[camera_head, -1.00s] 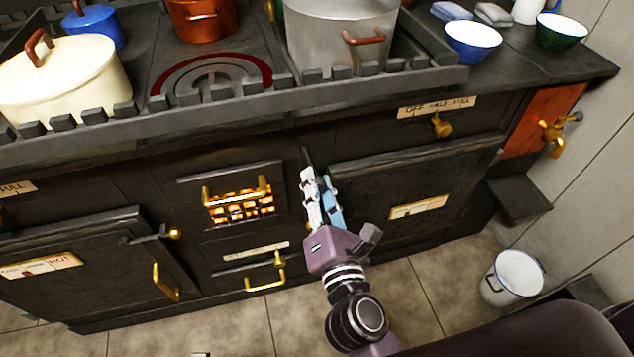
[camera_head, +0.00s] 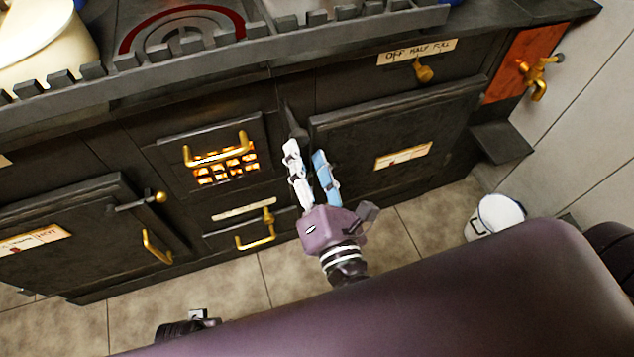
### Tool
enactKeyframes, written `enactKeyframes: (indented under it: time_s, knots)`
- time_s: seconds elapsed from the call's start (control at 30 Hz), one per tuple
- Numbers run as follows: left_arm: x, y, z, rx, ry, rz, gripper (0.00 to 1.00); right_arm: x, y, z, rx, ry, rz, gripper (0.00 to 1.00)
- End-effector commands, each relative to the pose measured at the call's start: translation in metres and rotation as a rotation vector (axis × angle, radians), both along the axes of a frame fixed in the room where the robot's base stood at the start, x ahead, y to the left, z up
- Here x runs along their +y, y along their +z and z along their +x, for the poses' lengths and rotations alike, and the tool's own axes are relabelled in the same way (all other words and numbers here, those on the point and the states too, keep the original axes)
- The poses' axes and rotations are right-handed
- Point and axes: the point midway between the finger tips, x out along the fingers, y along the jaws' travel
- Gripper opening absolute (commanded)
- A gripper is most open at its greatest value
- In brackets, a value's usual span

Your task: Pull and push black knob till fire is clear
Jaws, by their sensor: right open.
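A black knob (camera_head: 299,133) sticks out of the dark stove front, between the fire grate and the right oven door. My right gripper (camera_head: 305,153) is just below it, with its white and light-blue fingers apart and pointing up at it. The fingers look empty, and I cannot tell whether they touch the knob. The fire (camera_head: 222,168) glows orange behind the small grate, which has a brass handle across it. My left gripper's fingers do not show.
A brass handle (camera_head: 257,233) juts out below the grate. The left oven door (camera_head: 75,225) has a brass latch and handle. A brass knob (camera_head: 424,72) sits under the "OFF HALF FULL" label. A white bucket (camera_head: 497,214) stands on the tiled floor at right.

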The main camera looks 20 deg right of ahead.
Motion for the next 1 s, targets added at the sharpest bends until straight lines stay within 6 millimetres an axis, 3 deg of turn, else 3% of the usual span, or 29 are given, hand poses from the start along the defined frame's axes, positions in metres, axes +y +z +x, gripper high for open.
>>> enactKeyframes:
  time_s: [0.2,0.4,0.77,0.9,1.0]
  knots:
    - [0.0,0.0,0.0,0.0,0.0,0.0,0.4,0.002,-0.001,-0.037,0.003,0.004,-0.002,0.42]
    - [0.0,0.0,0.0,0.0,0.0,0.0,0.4,0.002,-0.001,-0.06,0.003,0.001,-0.001,0.42]
    - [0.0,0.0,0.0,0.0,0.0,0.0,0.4,0.002,0.0,-0.066,0.0,0.0,0.001,0.42]
    - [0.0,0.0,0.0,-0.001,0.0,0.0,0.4,-0.003,0.001,-0.065,-0.007,-0.006,-0.046,0.29]
    - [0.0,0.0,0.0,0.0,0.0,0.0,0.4,-0.018,0.003,-0.063,-0.039,-0.029,-0.247,0.18]
